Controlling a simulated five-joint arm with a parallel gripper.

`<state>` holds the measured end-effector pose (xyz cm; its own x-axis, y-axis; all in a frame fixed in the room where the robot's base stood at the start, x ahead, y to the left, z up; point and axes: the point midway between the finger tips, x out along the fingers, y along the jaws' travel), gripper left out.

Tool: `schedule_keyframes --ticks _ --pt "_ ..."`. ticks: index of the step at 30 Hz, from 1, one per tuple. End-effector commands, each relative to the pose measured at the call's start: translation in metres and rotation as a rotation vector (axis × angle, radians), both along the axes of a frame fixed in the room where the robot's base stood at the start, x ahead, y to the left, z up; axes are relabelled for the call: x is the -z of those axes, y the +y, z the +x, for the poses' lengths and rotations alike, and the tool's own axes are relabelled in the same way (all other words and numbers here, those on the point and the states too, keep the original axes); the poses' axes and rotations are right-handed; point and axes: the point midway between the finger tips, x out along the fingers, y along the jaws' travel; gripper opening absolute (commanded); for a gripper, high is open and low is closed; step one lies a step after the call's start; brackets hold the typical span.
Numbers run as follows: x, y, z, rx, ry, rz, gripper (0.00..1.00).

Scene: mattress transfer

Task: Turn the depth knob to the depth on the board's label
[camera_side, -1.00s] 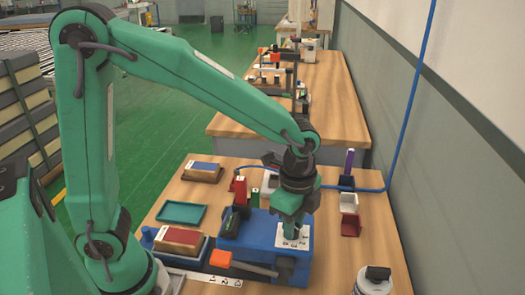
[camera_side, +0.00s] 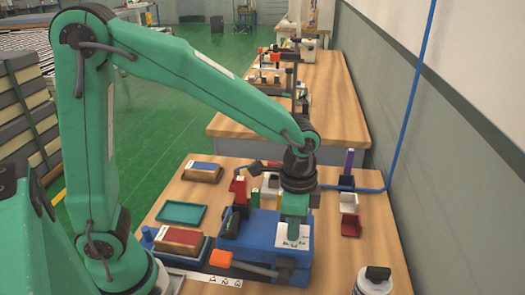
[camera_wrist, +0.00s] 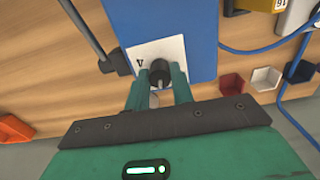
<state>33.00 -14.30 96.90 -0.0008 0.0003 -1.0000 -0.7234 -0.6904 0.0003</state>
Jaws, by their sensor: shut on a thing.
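The depth knob (camera_wrist: 160,72) is small and black. It stands on a white dial plate (camera_wrist: 150,52) on top of the blue machine (camera_wrist: 190,25); a 4 is readable on the plate beside it. My gripper (camera_wrist: 159,84) is shut on the knob, one finger on each side. In the side view my gripper (camera_side: 293,222) points straight down onto the white dial plate (camera_side: 293,239) and hides the knob. A board with a reddish-brown top (camera_side: 180,238) lies at the machine's left with a white label on it. The label's text is too small to read.
The blue machine (camera_side: 262,228) has an orange-ended lever (camera_side: 222,258) at its front. A board with a blue top (camera_side: 202,170) and an empty teal tray (camera_side: 181,214) are on the left. Small white and dark red bins (camera_side: 350,226) stand at the right.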

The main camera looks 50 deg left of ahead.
Motion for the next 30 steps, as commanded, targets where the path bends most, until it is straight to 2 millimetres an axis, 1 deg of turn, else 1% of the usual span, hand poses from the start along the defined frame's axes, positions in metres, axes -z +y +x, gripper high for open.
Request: schedule_keyframes --ticks 6,10,15,26,27,30 --pt "-0.0013 -0.0005 0.0001 -0.142 -0.001 -0.001 0.01" --pt "-0.0014 -0.0005 0.0001 -0.196 -0.001 -0.001 0.01" --pt "-0.0015 -0.0006 0.0001 -0.230 -0.002 -0.001 0.01" --pt "-0.0017 -0.0006 0.0003 -0.235 -0.003 -0.001 0.01" --pt "-0.0017 -0.0006 0.0003 -0.235 -0.003 -0.001 0.27" --pt "-0.0014 -0.0006 0.0003 -0.235 -0.003 -0.001 0.45"
